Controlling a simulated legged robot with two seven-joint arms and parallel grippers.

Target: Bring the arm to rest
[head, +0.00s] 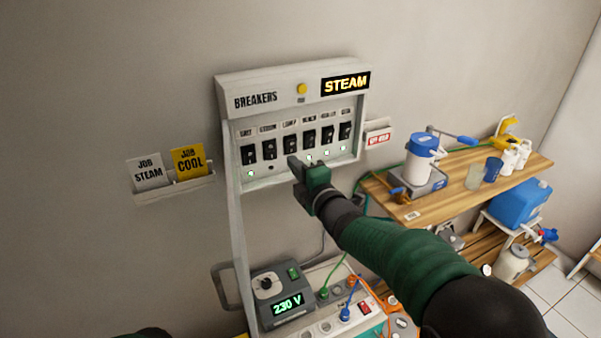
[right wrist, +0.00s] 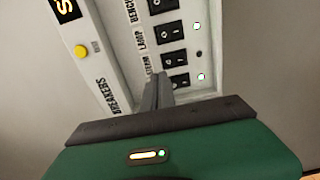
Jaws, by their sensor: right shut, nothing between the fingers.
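My right gripper (head: 293,160) is in front of the lower part of the white breaker panel (head: 232,205), its fingers pointing up-left toward the row of black switches (head: 269,151). In the right wrist view its fingers (right wrist: 158,90) are together with nothing between them, over the panel beside the switches (right wrist: 166,33). I cannot tell whether the tips touch the panel. My right arm (head: 400,250) is stretched out from the lower right. My left gripper is not seen.
A dial box reading 230 V (head: 285,298) and a power strip with cables (head: 330,318) lie below. A wooden shelf (head: 450,182) with a blue-lidded jar (head: 424,147) stands right of my arm. Job cards (head: 188,161) hang at left. The wall in between is bare.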

